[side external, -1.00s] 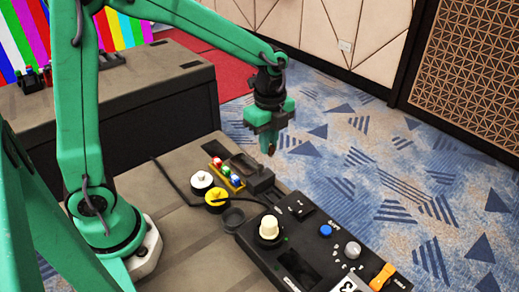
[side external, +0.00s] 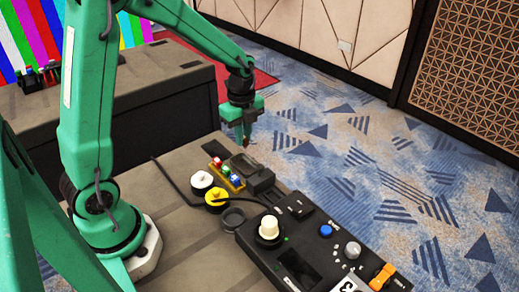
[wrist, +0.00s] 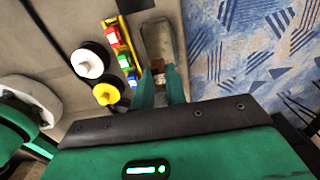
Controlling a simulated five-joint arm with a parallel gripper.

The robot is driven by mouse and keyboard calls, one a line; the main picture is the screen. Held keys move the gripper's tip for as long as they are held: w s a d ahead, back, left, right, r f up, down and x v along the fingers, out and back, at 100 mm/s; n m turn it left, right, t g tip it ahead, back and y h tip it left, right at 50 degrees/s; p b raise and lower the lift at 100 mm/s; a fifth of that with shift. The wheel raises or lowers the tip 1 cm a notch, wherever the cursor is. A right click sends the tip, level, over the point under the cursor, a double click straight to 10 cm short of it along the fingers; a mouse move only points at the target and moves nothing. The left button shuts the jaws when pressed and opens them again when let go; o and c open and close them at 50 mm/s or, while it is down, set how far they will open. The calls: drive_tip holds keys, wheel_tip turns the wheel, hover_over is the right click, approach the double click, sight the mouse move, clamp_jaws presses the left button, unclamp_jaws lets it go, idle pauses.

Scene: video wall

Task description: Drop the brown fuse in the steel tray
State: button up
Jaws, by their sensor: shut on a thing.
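My gripper (side external: 246,141) is shut on the brown fuse (wrist: 158,67), which shows between the two green fingertips (wrist: 158,82) in the wrist view. In the side view the fuse is only a small brown spot at the fingertips. The steel tray (wrist: 157,38) is a small grey rounded tray near the table's edge. In the side view the tray (side external: 241,161) looks dark and lies just below the fingertips. In the wrist view the fingertips overlap the near end of the tray. The fuse's exact height above it is hard to tell.
A yellow rack (side external: 237,185) with red, green and blue fuses stands beside the tray. White (side external: 201,180) and yellow (side external: 215,196) round pieces are near it. A black control panel (side external: 267,260) with knobs lies at the front. The table ends at the carpet.

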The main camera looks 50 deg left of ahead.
drive_tip(key=shift+f, duration=0.25)
drive_tip(key=shift+f, duration=3.1)
drive_tip(key=o, duration=0.8)
drive_tip(key=shift+o, duration=0.2)
drive_tip(key=shift+r, duration=3.45)
